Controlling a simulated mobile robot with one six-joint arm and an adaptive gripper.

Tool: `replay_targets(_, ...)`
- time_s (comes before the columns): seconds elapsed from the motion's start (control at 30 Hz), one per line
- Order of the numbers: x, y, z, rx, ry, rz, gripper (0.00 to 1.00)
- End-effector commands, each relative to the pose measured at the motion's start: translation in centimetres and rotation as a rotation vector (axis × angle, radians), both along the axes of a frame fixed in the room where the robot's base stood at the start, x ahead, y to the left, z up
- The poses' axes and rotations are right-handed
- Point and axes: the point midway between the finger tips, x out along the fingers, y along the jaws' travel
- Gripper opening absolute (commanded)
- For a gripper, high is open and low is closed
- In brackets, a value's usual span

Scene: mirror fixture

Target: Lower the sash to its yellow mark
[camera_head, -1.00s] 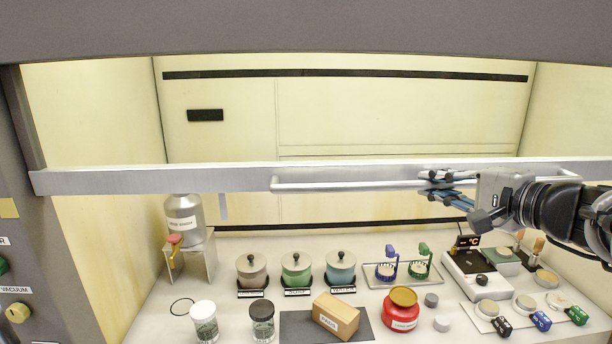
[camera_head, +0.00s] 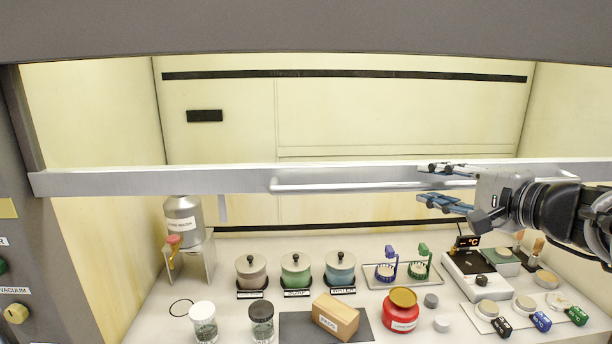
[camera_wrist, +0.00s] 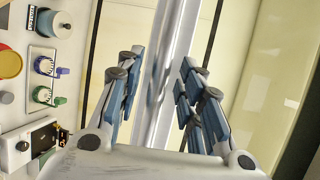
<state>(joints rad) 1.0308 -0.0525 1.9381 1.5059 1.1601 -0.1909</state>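The sash shows in the head view as a long grey horizontal bar (camera_head: 120,182) across the hood opening, well above the worktop. A pale handle rail (camera_head: 340,187) runs along its front. My gripper (camera_head: 432,186) is at the right end of the rail, one finger above it and one below, open. In the wrist view the fingers (camera_wrist: 158,78) stand apart on both sides of the rail (camera_wrist: 170,85), with gaps visible. A pale yellow patch (camera_head: 8,208) is on the left post; I cannot tell whether it is the sash mark.
On the worktop below stand a metal can on a stand (camera_head: 184,220), several lidded pots (camera_head: 296,268), jars (camera_head: 204,322), a brown block (camera_head: 335,316), a red container (camera_head: 400,312) and a hot plate device (camera_head: 478,275). The space between bar and worktop is mostly clear.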

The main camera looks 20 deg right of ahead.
Motion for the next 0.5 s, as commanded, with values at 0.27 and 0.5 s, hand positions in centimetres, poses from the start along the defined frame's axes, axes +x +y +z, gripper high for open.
replay_targets(0.27,-3.3,-0.7,0.7,-0.002,-0.001,-0.007,0.35)
replay_targets(0.5,-8.3,-1.6,1.6,-0.001,-0.001,-0.007,0.35)
